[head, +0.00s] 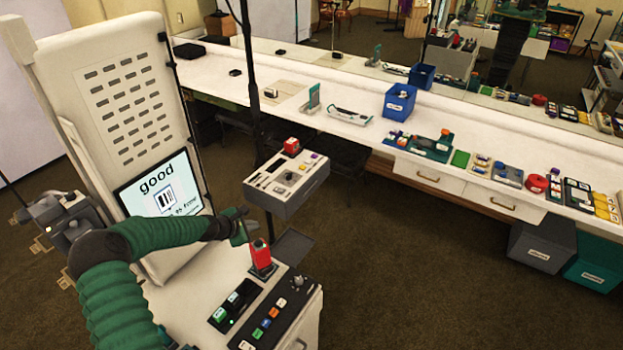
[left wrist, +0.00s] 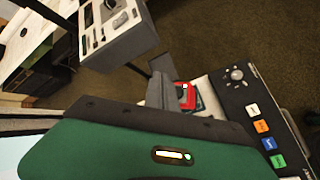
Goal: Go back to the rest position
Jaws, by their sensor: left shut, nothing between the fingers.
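My left arm in its green sleeve reaches in from the left in the head view. My left gripper (head: 240,228) is shut and empty above the white console, just to the upper left of a red upright handle (head: 261,252). In the left wrist view the dark fingers (left wrist: 162,88) show beyond the green gripper body, and the red handle (left wrist: 186,96) is partly hidden behind them. I cannot tell whether the fingers touch the handle. My right gripper is not in view.
The console bears a panel of coloured buttons (head: 268,318) and a screen reading "good" (head: 160,188). A grey control box (head: 287,186) with a red block stands close beyond my gripper. A long white counter (head: 350,150) with many props runs behind. Brown floor (head: 420,270) is clear at right.

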